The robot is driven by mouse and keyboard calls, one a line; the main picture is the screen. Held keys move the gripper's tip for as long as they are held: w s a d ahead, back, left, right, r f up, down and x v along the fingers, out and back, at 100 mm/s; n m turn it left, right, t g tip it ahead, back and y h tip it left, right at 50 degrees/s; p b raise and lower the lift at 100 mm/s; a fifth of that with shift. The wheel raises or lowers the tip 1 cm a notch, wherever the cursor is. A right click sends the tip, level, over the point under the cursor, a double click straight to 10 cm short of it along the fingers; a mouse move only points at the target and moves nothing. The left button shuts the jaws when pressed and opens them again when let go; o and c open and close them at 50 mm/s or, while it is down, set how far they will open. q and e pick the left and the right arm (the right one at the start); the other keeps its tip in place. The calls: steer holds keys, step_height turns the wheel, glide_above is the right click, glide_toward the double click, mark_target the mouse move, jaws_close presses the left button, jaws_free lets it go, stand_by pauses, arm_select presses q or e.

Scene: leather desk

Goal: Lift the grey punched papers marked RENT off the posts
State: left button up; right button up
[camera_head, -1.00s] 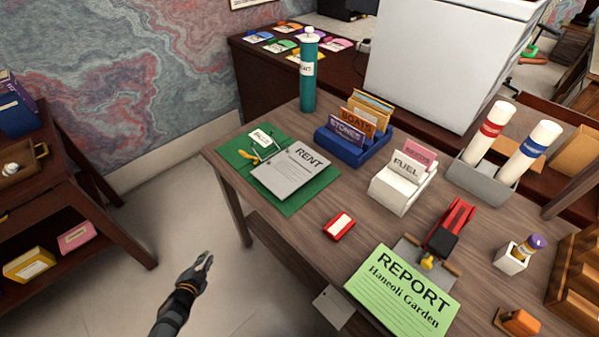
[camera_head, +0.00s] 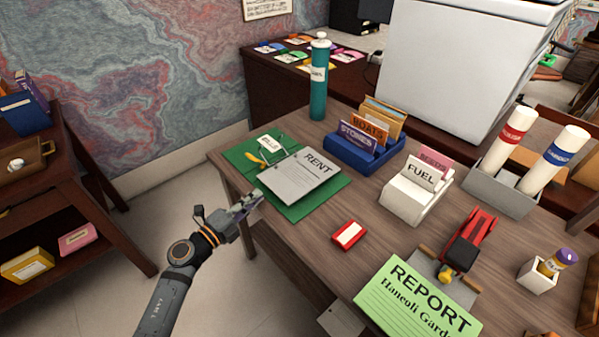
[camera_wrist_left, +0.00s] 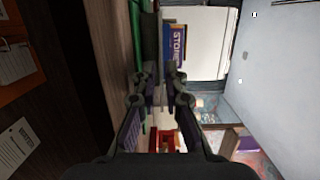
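The grey papers marked RENT (camera_head: 308,176) lie on a green board (camera_head: 300,208) at the desk's left corner. Wire posts (camera_head: 285,145) with a yellow lever (camera_head: 256,157) stand at the papers' upper left edge. It is too small to tell how the posts pass through the holes. My left gripper (camera_head: 252,200) is beside the desk's left edge, close to the papers' lower left corner and apart from them. In the left wrist view its two fingers (camera_wrist_left: 160,72) stand apart with nothing between them. The green board's edge (camera_wrist_left: 138,30) shows there too. My right gripper is not in view.
A white BILLS card (camera_head: 270,143) is on the board. A blue STONES and BOATS holder (camera_head: 365,160), a teal bottle (camera_head: 318,95) and a white FUEL box (camera_head: 412,200) stand behind and right. A red box (camera_head: 348,235) lies in front; bare desk surrounds it.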

mark_target(266, 194)
arm_select(q)
steer(key=shift+w+d+r, duration=0.1)
steer(key=shift+w, duration=0.2)
steer(key=x, duration=0.4)
steer(key=shift+w, duration=0.35)
jaws_close()
steer(key=shift+r, duration=0.1)
step_height(266, 194, up, 10)
steer(key=p, duration=0.4)
steer(key=shift+p, duration=0.35)
